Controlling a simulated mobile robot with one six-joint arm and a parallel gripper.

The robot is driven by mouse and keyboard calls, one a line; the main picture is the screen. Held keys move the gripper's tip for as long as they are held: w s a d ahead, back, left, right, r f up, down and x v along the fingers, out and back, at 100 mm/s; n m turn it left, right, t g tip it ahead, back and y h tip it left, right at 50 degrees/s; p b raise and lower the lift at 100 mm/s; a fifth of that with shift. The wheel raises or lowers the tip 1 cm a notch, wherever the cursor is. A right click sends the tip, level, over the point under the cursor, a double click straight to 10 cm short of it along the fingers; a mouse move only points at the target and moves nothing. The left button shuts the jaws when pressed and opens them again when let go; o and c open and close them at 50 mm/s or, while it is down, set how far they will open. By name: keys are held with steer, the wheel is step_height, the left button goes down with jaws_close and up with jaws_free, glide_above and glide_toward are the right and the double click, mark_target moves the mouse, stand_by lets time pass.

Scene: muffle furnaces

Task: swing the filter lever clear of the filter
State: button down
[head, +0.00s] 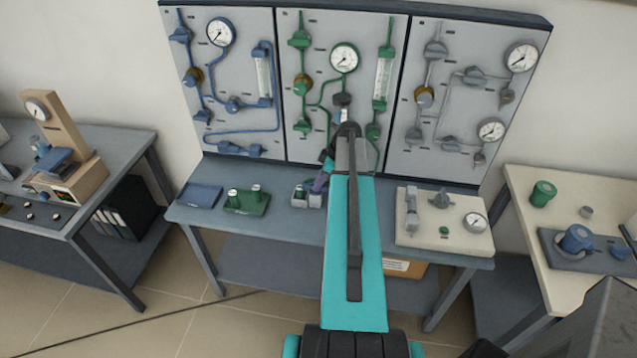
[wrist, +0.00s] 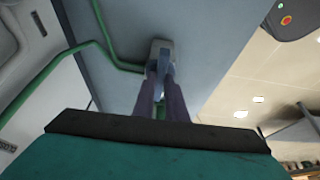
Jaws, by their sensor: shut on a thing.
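In the wrist view, my gripper (wrist: 161,78) reaches up along the panel, its two purple-grey fingers closed around a small pale blue-grey piece that looks like the filter lever (wrist: 165,66). A grey block, seemingly the filter fitting (wrist: 160,46), sits on the panel right at the fingertips, with a green pipe (wrist: 112,55) running to it. In the head view, the dark fitting (head: 343,99) shows below the green panel's gauge, just above my arm's dark joint. My arm hides most of the gripper there, and the lever's exact angle cannot be told.
The green panel (head: 312,50) stands between the blue panel (head: 215,110) and the grey panel (head: 455,110). Below, the bench (head: 280,222) carries a blue tray (head: 200,195), a green tray with bottles (head: 247,207) and a pale board with a gauge (head: 455,238). Green pipes run close around the gripper.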

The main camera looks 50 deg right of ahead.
steer(key=shift+a+f+m+b, duration=0.1)
steer(key=shift+f+m+b, duration=0.05)
steer(key=shift+m+b, duration=0.45)
steer(key=m+h+b, duration=0.1)
steer(key=m+b, duration=0.1)
steer(key=shift+s+a+b, duration=0.15)
steer(key=shift+a+b, duration=0.05)
steer(key=shift+b, duration=0.15)
steer(key=m+h+b, duration=0.1)
steer(key=m, duration=0.1)
steer(key=m+b, duration=0.1)
steer(key=m, duration=0.1)
steer(key=m+h+b, duration=0.1)
steer(key=m, duration=0.1)
steer(key=shift+a+h, duration=0.25)
steer(key=shift+h, duration=0.05)
steer(key=m, duration=0.2)
steer(key=m+h+b, duration=0.1)
steer(key=m, duration=0.1)
steer(key=shift+w+a, duration=0.15)
steer(key=shift+w, duration=0.05)
steer(key=shift+w+a+m+g+h+b, duration=0.15)
steer(key=shift+m+g+h, duration=0.3)
steer(key=shift+m, duration=0.75)
steer(key=shift+d+m+g+h+b, duration=0.15)
steer(key=shift+m+g+h, duration=0.25)
steer(key=shift+m, duration=0.8)
steer(key=c, duration=1.8)
jaws_free()
steer(key=shift+a, duration=0.1)
